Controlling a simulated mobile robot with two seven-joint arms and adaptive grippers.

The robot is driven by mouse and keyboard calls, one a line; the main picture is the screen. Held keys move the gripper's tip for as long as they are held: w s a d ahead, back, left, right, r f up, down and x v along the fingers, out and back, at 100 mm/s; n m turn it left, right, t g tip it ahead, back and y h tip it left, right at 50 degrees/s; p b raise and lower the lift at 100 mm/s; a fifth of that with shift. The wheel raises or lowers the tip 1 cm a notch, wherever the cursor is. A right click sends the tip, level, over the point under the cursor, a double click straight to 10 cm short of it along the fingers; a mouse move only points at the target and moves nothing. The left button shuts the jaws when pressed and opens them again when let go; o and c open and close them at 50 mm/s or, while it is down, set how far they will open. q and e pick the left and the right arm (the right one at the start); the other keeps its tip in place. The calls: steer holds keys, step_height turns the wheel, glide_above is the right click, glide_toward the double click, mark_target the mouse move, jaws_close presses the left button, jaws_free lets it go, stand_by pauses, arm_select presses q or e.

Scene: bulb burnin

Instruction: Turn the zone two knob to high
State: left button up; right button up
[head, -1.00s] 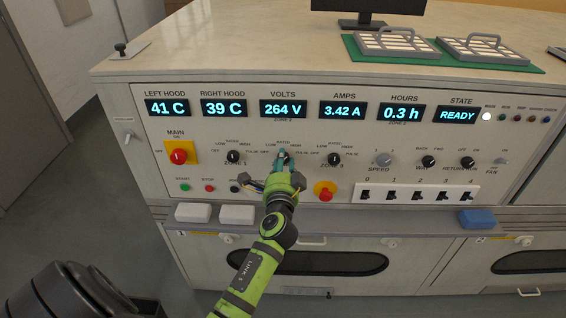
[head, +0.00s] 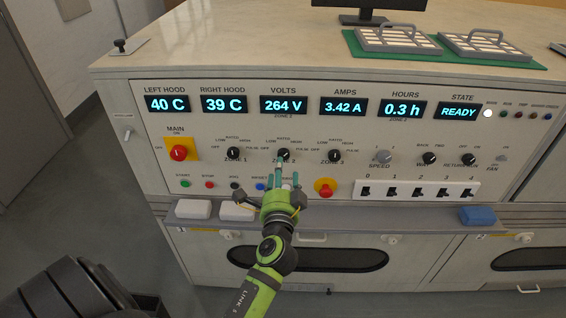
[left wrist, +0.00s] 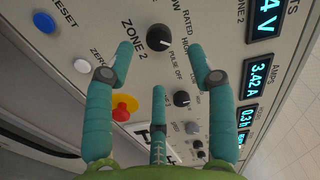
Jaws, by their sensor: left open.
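The zone two knob (head: 284,155) is a round black knob on the slanted control panel, below the volts display. It shows larger in the left wrist view (left wrist: 160,37), near the top, with its label beside it. Its exact pointer setting is too small to tell. My left gripper (head: 281,181) is open, its teal fingers just below the knob in the head view. In the left wrist view the fingers (left wrist: 161,66) are spread either side of the knob's line, apart from it, with nothing between them. My right gripper is out of view.
The zone 1 knob (head: 233,154) and zone 3 knob (head: 334,156) flank it. A red emergency button (head: 325,187) and a blue reset button (left wrist: 44,21) lie close to the gripper. A ledge (head: 345,216) with pale blocks runs below the panel.

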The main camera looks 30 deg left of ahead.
arm_select(q)
steer(key=v, duration=0.5)
steer(key=shift+s+r, duration=0.1)
steer(key=shift+s, duration=0.05)
steer(key=d+f+g+h, duration=0.1)
steer(key=d+f+h, duration=0.2)
steer(key=f, duration=0.7)
steer(key=d+f+g+h, duration=0.2)
steer(key=d+f, duration=0.1)
steer(key=f, duration=0.6)
steer(key=s+d+f+n+g+h, duration=0.1)
steer(key=s+d+f+g+h, duration=0.1)
steer(key=s+f, duration=0.45)
steer(key=s+d+f+g+h, duration=0.1)
steer(key=s+d+f+g, duration=0.15)
steer(key=f, duration=0.75)
steer(key=s+a+f+n+g, duration=0.1)
steer(key=s+f, duration=0.4)
steer(key=s, duration=0.5)
steer(key=s+a+f+n+g+h, duration=0.1)
steer(key=s+f+n+g, duration=0.2)
steer(key=s+f, duration=0.3)
steer(key=s+a+f+n+g, duration=0.1)
steer(key=s+f, duration=0.5)
steer(key=s, duration=0.8)
steer(key=shift+a+f+n+g+h, duration=0.15)
steer(key=shift+a+n+g+h, duration=0.15)
steer(key=shift+n+g, duration=0.55)
